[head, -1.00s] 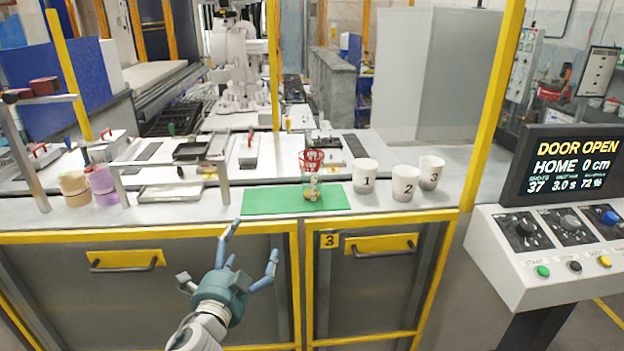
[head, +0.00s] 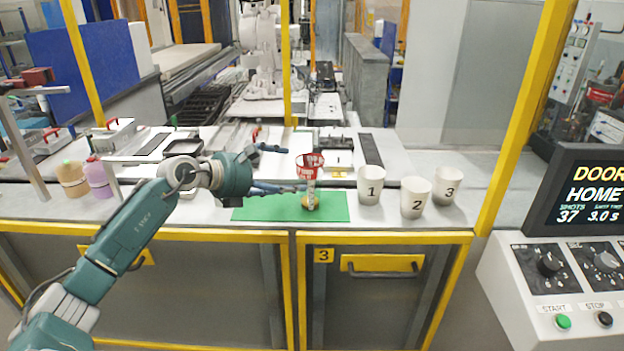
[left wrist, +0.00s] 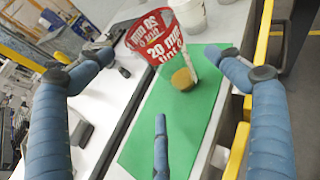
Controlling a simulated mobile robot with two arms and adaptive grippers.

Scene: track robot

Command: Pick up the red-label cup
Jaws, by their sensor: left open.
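The red-label cup (head: 309,168) stands on the green mat (head: 245,209), with its red and white printed band near the top. Its lower part looks clear, with a small brownish-yellow thing (head: 308,201) at its base. My left gripper (head: 284,170) is open just left of the cup, its fingers pointing toward it. In the left wrist view the cup (left wrist: 158,36) appears ahead between the spread blue fingers, and the yellowish round thing (left wrist: 183,78) shows beside it. I cannot tell whether a fingertip touches the cup. My right gripper is not in view.
White cups numbered 1 (head: 370,187), 2 (head: 415,199) and 3 (head: 447,187) stand close to the right of the mat. A yellow post (head: 524,115) rises farther right, near the control console (head: 570,285). Tan (head: 72,180) and purple (head: 99,179) containers stand at left.

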